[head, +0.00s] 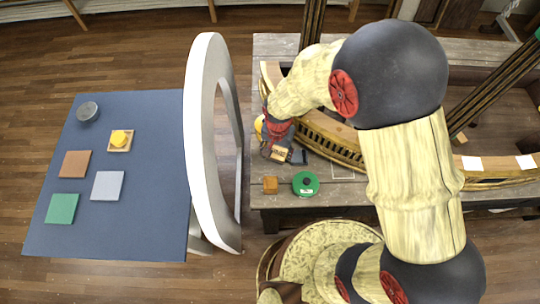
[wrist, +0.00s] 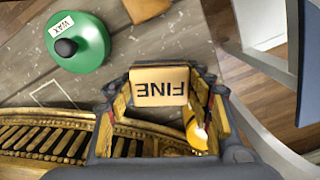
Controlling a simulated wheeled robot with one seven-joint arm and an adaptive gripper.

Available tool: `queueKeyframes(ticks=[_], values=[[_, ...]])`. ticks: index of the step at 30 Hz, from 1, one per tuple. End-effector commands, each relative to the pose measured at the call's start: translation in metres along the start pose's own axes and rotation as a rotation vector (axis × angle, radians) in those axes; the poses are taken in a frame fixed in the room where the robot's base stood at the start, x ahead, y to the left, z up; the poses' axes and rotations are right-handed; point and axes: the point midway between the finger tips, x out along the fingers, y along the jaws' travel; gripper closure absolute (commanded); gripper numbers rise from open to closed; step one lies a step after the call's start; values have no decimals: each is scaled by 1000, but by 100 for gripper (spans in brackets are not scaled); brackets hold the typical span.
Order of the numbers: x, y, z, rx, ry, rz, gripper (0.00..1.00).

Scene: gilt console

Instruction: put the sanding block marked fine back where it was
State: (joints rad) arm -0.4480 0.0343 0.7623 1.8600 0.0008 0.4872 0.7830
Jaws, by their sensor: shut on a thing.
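The sanding block marked FINE (wrist: 160,86) is held between the fingers of my gripper (wrist: 164,98), its label upside down in the wrist view. In the head view my gripper (head: 277,146) is over the left end of the grey wooden bench (head: 330,190), with the tan block (head: 282,154) at its tip. I cannot tell whether the block touches the bench. A pale outlined rectangle (head: 343,171) is drawn on the bench, right of the gripper; part of an outline (wrist: 52,94) also shows in the wrist view.
A green tin labelled WAX (wrist: 82,44) and an orange-brown block (head: 270,184) stand near the bench's front edge. A curved gilt rail (head: 335,150) runs behind them. A large white ring (head: 205,150) stands left, before a blue table (head: 150,220) with coloured squares.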

Motion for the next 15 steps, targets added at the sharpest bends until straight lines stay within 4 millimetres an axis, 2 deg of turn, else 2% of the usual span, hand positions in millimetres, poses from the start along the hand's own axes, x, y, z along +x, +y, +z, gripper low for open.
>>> queueKeyframes(ticks=[3, 6, 11, 15], values=[[18, -15, -4, -1, 0, 0, 77], [26, -22, -6, -1, 1, -1, 77], [33, -26, -7, 0, 0, 0, 77], [48, -29, -8, 0, -1, 1, 77]])
